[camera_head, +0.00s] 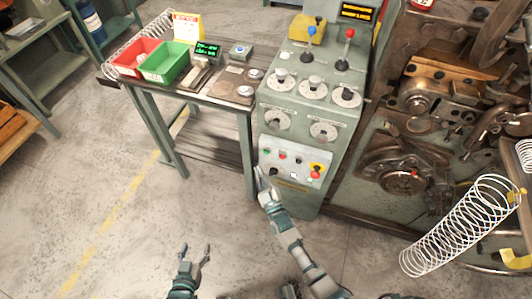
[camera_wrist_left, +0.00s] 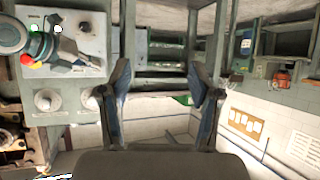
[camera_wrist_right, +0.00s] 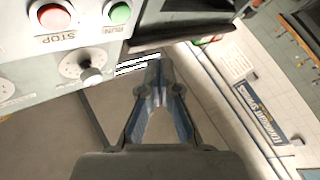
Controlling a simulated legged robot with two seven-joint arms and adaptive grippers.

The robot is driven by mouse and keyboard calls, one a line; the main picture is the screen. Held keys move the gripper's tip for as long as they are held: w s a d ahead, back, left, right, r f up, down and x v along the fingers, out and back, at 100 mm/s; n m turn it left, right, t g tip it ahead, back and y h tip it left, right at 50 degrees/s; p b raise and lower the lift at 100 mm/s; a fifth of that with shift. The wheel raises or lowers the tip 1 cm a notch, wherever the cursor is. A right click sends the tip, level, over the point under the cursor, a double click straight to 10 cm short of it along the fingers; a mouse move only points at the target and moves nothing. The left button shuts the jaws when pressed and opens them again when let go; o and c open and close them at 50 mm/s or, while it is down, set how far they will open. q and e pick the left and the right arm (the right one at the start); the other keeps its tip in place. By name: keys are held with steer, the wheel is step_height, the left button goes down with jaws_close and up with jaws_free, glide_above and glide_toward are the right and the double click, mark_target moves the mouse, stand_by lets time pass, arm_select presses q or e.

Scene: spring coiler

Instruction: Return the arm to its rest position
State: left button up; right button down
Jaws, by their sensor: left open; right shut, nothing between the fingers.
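My left gripper (camera_head: 196,252) is open and empty, low in the head view, over bare floor in front of the bench. Its two spread fingers also show in the left wrist view (camera_wrist_left: 160,84). My right gripper (camera_head: 259,171) is shut and empty at the left edge of the cabinet's lower button panel (camera_head: 292,160). Whether it touches the panel I cannot tell. In the right wrist view its fingertips (camera_wrist_right: 155,66) are together, below and right of the red STOP button (camera_wrist_right: 52,16) and green RUN button (camera_wrist_right: 118,12).
The control cabinet (camera_head: 308,118) carries knobs and two levers. Left of it, a bench (camera_head: 215,112) holds a red bin (camera_head: 136,58) and green bin (camera_head: 164,62). The coiling machine (camera_head: 395,130) and a large spring (camera_head: 460,225) are at right.

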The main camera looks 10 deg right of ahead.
stand_by(0.7)
